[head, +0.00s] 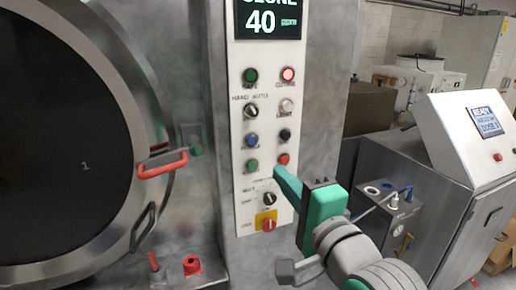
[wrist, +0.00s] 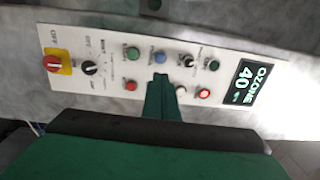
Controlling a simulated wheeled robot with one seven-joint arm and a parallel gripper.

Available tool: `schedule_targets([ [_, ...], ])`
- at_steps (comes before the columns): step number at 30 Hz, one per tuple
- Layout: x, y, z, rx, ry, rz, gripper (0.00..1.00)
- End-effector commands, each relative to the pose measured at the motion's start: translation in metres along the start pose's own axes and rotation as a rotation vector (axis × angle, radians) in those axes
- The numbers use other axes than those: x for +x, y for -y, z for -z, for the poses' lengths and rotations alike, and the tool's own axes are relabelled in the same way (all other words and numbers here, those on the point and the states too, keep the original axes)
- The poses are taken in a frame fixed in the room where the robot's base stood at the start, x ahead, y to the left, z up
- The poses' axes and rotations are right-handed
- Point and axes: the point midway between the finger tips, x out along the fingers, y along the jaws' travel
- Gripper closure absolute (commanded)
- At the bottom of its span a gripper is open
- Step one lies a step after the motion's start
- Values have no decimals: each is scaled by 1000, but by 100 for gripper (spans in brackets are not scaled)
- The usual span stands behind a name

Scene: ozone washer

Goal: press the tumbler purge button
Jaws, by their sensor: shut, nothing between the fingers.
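The control panel (head: 241,193) is an upright white strip with several buttons and switches. I cannot read which button is labelled tumbler purge. It has a blue button (head: 252,141), a black button (head: 285,135), a lower green button (head: 252,165) and a lower red button (head: 283,158). My gripper (head: 278,172) has green fingers, shut and empty, with the tips just below the lower red button in the head view. In the wrist view my gripper (wrist: 160,80) covers the place of the black button, between the red button (wrist: 131,86) and the white one (wrist: 180,90). Contact with the panel cannot be told.
The round washer door (head: 80,150) with a red handle (head: 162,163) is left; a steel cabinet (head: 410,200) is right.

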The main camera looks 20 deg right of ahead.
Motion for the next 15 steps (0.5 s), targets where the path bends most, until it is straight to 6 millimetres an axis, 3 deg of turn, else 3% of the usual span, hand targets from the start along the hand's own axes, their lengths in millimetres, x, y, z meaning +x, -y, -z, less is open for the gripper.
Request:
schedule_targets([
  [9, 3, -1, 0, 0, 0, -1, 100],
  [15, 24, -1, -1, 1, 3, -3, 100],
])
